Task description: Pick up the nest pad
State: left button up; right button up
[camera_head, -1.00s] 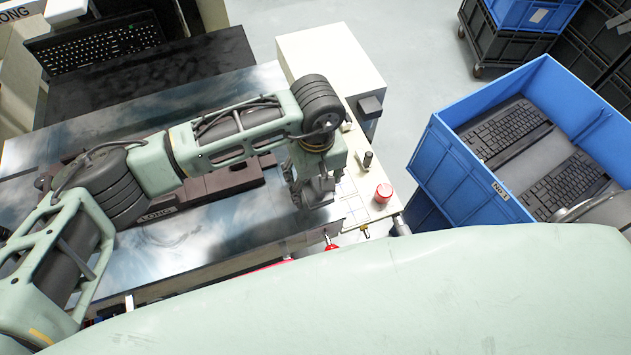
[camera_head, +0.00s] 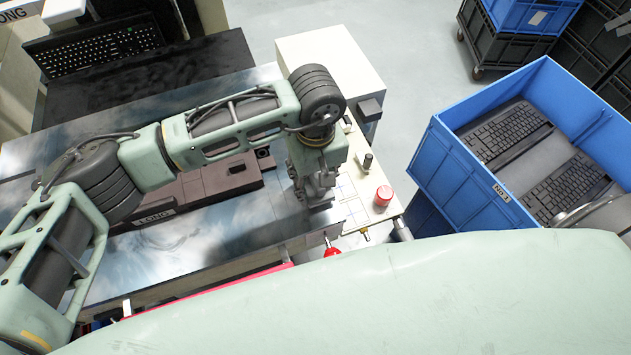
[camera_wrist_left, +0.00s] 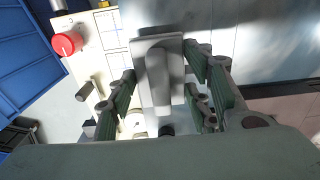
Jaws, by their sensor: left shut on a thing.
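My left gripper (camera_head: 318,202) points down at the right end of the shiny metal plate (camera_head: 230,220). Which part is the nest pad is not plain. My right gripper is not in view.
A red button (camera_head: 383,196) stands on the white panel just right of my left gripper. A blue crate (camera_head: 455,165) with several keyboards stands at the right. Another keyboard (camera_head: 100,50) lies at the back left. A white box (camera_head: 325,65) stands behind the gripper.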

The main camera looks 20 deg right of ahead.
pick_arm(q)
jog(key=shift+s+d+r+b, duration=0.1)
jog(key=shift+s+r+b, duration=0.25)
jog(key=shift+r, duration=0.3)
jog(key=shift+s+d+r+b, duration=0.1)
jog(key=shift+s+r+b, duration=0.2)
jog(key=shift+r, duration=0.3)
jog(key=s+d+r+b, duration=0.2)
jog(key=s+r, duration=0.4)
jog(key=s, duration=0.4)
jog(key=shift+r+b, duration=0.3)
jog(key=shift+b, duration=0.15)
jog(key=shift+s, duration=0.1)
